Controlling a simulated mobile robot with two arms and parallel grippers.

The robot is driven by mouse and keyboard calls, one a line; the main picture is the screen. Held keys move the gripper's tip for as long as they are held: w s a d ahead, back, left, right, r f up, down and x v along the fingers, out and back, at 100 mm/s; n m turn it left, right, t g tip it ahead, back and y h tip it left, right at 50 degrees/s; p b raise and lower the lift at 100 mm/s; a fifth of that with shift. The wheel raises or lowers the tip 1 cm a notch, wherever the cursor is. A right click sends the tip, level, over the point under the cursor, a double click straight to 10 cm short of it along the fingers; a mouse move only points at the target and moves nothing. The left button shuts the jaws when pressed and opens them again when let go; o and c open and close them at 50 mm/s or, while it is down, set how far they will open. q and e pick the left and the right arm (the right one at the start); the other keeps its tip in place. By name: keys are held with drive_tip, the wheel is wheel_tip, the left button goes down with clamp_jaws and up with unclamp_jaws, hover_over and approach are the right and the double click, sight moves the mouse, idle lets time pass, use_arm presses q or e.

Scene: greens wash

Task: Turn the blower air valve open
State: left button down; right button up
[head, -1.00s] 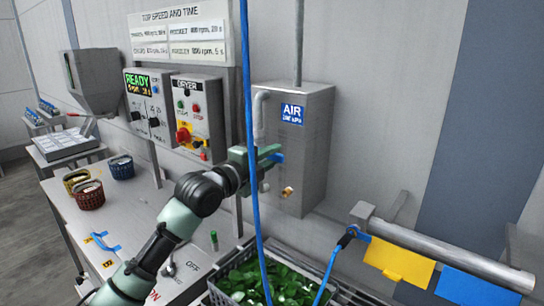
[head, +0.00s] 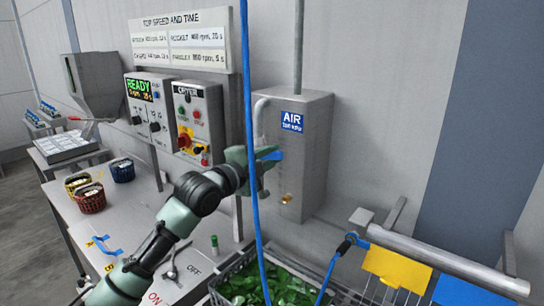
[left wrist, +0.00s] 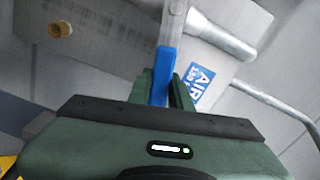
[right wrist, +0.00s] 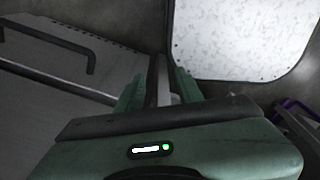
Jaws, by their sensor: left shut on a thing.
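The blue valve handle (head: 271,156) is at the left front of the grey AIR box (head: 318,160). My left gripper (head: 262,168) is shut on this handle and hides part of it in the head view. In the left wrist view the blue handle (left wrist: 163,75) runs between the two fingers of my left gripper (left wrist: 164,90), with metal pipework beyond it. My right gripper (right wrist: 160,90) shows only in its wrist view. Its fingers are apart, with no held thing visible between them.
A blue hose (head: 250,130) hangs close in front of the box. The dryer panel (head: 200,118) is to the left. Below is a crate of greens (head: 214,291). A grey pipe with yellow (head: 395,266) and blue cards is at lower right.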

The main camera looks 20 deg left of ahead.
use_arm(q)
drive_tip(key=shift+w+a+r+n+p, duration=0.1)
drive_tip(key=shift+a+r+n+p, duration=0.15)
drive_tip(key=shift+r+n+p, duration=0.7)
drive_tip(key=shift+w+a+r+n, duration=0.1)
drive_tip(key=shift+a+r+n, duration=0.2)
drive_tip(key=shift+n, duration=0.75)
drive_tip(key=c, duration=1.3)
unclamp_jaws()
drive_tip(key=b+v, duration=0.3)
drive_tip(key=v, duration=0.4)
drive_tip(key=shift+s+a, duration=0.15)
drive_tip(key=shift+s, duration=0.2)
